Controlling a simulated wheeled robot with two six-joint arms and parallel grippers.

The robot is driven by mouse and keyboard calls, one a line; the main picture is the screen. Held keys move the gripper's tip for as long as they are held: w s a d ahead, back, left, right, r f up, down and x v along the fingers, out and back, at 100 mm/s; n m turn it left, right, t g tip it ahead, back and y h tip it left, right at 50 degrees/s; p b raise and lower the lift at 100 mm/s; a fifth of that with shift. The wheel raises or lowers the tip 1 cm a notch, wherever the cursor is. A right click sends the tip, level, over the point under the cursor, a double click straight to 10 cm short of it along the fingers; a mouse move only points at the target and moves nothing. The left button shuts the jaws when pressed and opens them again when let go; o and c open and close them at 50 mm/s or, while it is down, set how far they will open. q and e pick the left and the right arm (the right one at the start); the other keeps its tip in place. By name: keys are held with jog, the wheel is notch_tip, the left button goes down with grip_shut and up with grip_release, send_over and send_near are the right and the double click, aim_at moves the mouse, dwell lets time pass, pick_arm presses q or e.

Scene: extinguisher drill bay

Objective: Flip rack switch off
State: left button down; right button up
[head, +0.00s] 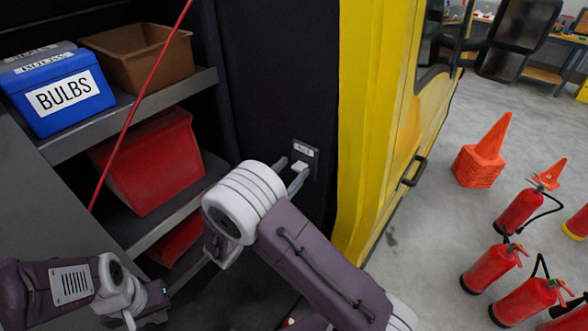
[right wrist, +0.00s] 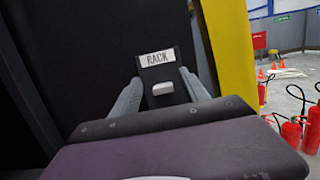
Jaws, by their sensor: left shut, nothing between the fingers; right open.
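The rack switch is a dark plate with a white label on the black wall panel. Its plate (head: 313,158) shows in the head view, and the right wrist view (right wrist: 165,73) reads "RACK" on the label. A small white switch lever (right wrist: 162,88) juts out below the label; it also shows in the head view (head: 299,165). My right gripper (head: 292,173) is open, with one finger on each side of the lever. Whether the fingers touch it, I cannot tell. My left gripper (head: 130,316) is shut and empty at the lower left, away from the switch.
Shelves at left hold a blue BULBS box (head: 66,95), a brown bin (head: 140,55) and a red bin (head: 150,160). A thin red line crosses before them. Orange cones (head: 482,160) and several extinguishers (head: 490,266) stand on the floor.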

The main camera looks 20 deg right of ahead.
jog(key=b+v, duration=0.2)
jog(key=v, duration=0.5)
jog(key=shift+a, duration=0.2)
jog(key=shift+s+f, duration=0.1)
